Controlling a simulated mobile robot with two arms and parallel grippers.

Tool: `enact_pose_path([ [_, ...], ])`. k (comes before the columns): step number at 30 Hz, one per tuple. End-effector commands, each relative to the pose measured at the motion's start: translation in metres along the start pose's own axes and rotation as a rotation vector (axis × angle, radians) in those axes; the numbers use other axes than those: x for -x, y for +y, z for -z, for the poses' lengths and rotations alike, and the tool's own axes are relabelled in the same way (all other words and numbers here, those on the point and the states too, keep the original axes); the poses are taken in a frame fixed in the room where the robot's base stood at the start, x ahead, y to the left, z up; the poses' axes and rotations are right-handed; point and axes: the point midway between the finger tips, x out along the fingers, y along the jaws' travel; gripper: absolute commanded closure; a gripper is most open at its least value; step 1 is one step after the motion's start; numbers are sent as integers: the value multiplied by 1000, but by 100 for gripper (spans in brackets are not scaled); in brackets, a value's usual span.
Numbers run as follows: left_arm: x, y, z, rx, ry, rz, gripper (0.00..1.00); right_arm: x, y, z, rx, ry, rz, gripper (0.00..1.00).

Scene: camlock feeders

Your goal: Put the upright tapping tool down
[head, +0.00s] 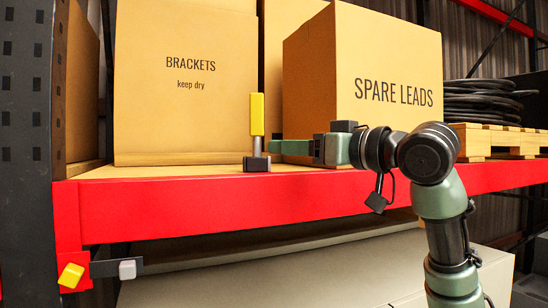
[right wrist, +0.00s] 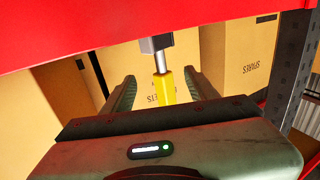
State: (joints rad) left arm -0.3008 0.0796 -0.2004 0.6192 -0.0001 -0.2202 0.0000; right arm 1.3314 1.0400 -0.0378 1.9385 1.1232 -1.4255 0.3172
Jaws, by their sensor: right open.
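The tapping tool (head: 257,115) stands upright at the front edge of the shelf, with a yellow handle on top, a metal shaft and a dark block-shaped head at the bottom. The head appears to rest on the shelf. My right gripper (head: 279,147) reaches in from the right at shaft height, its green fingers open. In the right wrist view, which looks upside down, the tool (right wrist: 166,86) shows between the two spread fingers, with visible gaps on both sides. My left gripper is not in view.
The shelf has a red front beam (head: 200,212). A BRACKETS carton (head: 185,110) stands behind the tool, a SPARE LEADS carton (head: 365,60) behind my right gripper. Coiled black cable (head: 482,100) lies on a pallet (head: 505,141) at right. A yellow piece (head: 71,275) and dark bracket (head: 103,269) sit lower left.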

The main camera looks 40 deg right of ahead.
Motion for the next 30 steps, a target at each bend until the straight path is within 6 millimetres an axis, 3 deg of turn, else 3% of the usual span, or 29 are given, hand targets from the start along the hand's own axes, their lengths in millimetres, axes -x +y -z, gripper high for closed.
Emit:
enact_pose_path([
  [7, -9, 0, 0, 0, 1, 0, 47, 26, 0, 0, 0, 1, 0, 42],
  [30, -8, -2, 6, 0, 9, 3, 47, 27, 0, 0, -1, 0, 0, 42],
])
